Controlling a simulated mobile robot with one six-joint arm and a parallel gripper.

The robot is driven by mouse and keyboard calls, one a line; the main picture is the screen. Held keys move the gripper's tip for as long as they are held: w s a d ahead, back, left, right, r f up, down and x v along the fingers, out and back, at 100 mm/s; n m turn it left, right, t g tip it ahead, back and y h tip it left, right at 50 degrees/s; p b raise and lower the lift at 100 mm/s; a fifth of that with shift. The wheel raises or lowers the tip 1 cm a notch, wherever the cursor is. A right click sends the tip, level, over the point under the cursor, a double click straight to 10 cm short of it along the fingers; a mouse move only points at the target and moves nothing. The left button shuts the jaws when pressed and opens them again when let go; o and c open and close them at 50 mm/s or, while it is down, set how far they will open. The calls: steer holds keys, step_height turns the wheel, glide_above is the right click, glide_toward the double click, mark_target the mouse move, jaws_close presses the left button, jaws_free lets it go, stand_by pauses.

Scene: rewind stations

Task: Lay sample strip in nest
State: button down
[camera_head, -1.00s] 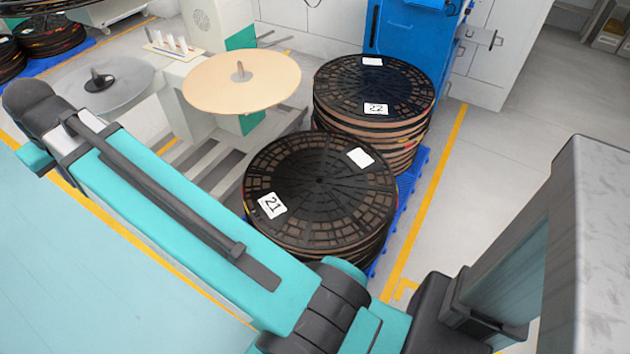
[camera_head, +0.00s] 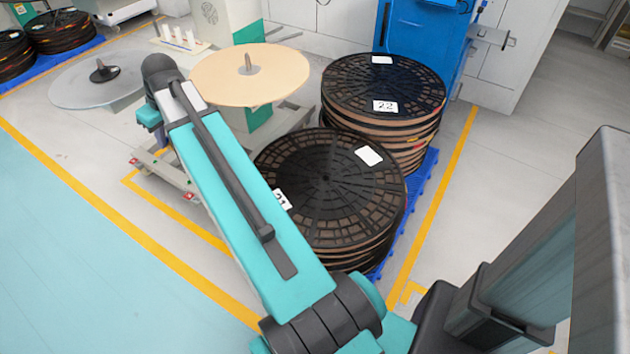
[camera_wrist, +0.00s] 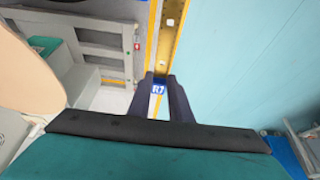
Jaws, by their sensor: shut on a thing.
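In the wrist view, my gripper (camera_wrist: 159,95) is shut on the sample strip (camera_wrist: 167,40), a narrow brass-coloured band with small white spots. The strip points away from the fingertips toward the top edge of the picture. A blue tag marked R7 (camera_wrist: 158,89) shows at the strip's near end, between the fingers. The strip is held above the floor. In the head view, my arm hides the gripper and strip. I cannot make out a nest in either view.
A tan disc (camera_head: 250,75) on a spindle and a grey disc (camera_head: 98,80) stand at the left. Stacked black reels, a near stack (camera_head: 335,180) and a stack labelled 22 (camera_head: 400,85), sit on a blue pallet (camera_head: 420,185). Grey floor (camera_head: 480,200) is clear at the right.

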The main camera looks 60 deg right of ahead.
steer(key=s+d+f+b, duration=0.2)
steer(key=s+d+f, duration=0.3)
steer(key=d, duration=0.5)
steer(key=s+d+f+b, duration=0.25)
steer(key=d+f, duration=0.35)
steer(key=d, duration=0.3)
steer(key=s+d+f+b, duration=0.2)
steer(key=s+d+f, duration=0.35)
steer(key=d, duration=0.45)
steer(key=s+d+f+b, duration=0.1)
steer(key=s+d+f, duration=0.4)
steer(key=s+d, duration=0.1)
steer(key=s+d+f+b, duration=0.2)
steer(key=s+d+f, duration=0.3)
steer(key=s, duration=0.4)
steer(key=s+d+f+b, duration=0.2)
steer(key=s+d+f, duration=0.4)
steer(key=s+d, duration=0.1)
steer(key=shift+s+d, duration=0.2)
steer(key=shift+d, duration=0.2)
steer(key=w+a+b, duration=0.1)
steer(key=w+a, duration=0.2)
steer(key=a, duration=0.1)
steer(key=w+a+f, duration=0.1)
steer(key=w+a, duration=0.2)
steer(key=w, duration=0.1)
steer(key=w+a+b, duration=0.1)
steer(key=w+a, duration=0.3)
steer(key=shift+w+a+f+b, duration=0.1)
steer(key=shift+a+f+b, duration=0.2)
